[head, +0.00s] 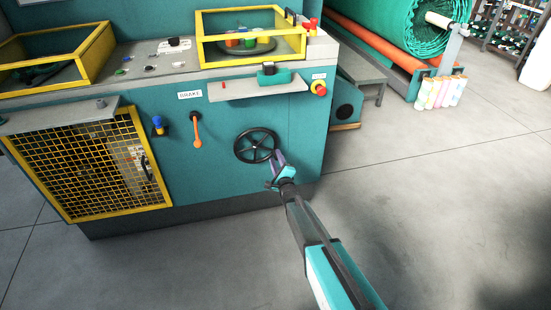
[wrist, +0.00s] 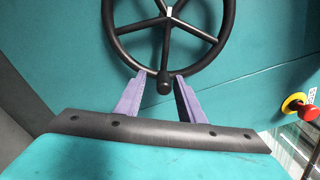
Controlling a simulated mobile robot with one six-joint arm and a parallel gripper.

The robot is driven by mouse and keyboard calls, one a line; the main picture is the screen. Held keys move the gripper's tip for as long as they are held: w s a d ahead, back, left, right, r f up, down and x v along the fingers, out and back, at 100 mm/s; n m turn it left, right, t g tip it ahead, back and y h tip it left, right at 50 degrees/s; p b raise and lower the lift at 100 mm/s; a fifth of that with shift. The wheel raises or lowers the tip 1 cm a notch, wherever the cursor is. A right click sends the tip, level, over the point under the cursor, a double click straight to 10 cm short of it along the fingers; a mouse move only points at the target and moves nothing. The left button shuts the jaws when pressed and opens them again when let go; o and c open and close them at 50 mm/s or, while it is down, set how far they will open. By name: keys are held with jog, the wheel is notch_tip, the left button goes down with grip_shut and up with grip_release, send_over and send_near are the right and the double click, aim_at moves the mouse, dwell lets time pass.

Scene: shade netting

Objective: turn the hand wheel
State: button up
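The black spoked hand wheel (head: 256,146) is mounted on the teal machine front in the head view. In the wrist view its rim and spokes (wrist: 168,22) fill the top middle, and its knob handle (wrist: 164,83) is at the bottom of the rim. My gripper (head: 279,158) is at the wheel's lower right in the head view. In the wrist view the two purple fingers of my gripper (wrist: 160,76) are spread, with the knob between their tips and gaps on both sides. I cannot tell how deep the knob sits between them.
An orange brake lever (head: 197,132) and a blue knob (head: 158,124) are left of the wheel. A red stop button (head: 319,88) and a small shelf (head: 262,86) are above. A yellow mesh guard (head: 95,165) is at left. Open floor lies at right.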

jog(key=v, duration=1.2)
jog(key=shift+s, duration=0.15)
dwell(0.6)
